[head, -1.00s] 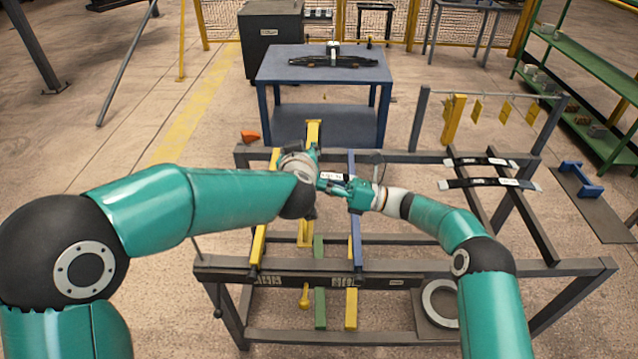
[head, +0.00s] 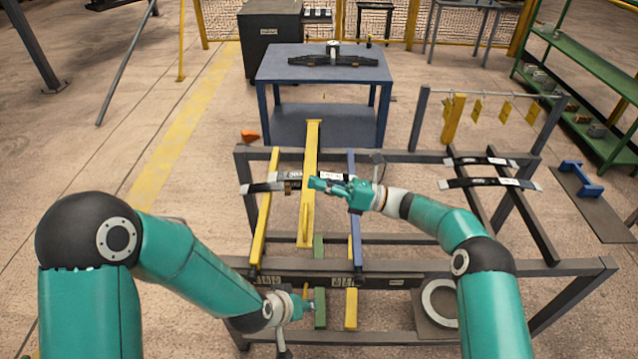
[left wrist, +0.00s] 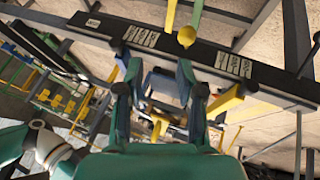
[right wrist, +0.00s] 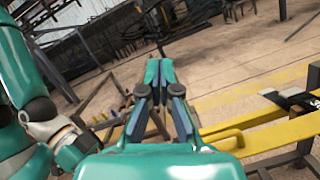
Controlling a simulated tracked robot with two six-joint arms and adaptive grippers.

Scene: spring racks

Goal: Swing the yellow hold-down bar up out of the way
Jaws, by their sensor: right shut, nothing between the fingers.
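The long yellow bar with a handle (head: 312,150) lies in the middle of the rack, across black spring leaves; I take it for the hold-down bar. Its yellow handle also shows in the right wrist view (right wrist: 226,137). My right gripper (head: 318,184) is shut and empty, its tips overlapping the bar's right edge in the head view; contact cannot be told. My left gripper (head: 308,304) is low at the rack's front, below the front rail. Its fingers are apart and empty in the left wrist view (left wrist: 159,72). A yellow ball knob (left wrist: 187,36) shows beyond them.
A yellow side bar (head: 265,210) and a blue bar (head: 351,170) flank the middle. The dark front rail (head: 390,282) is close above my left gripper. Spring leaves (head: 490,183) rest on the right. A blue table (head: 290,68) stands behind.

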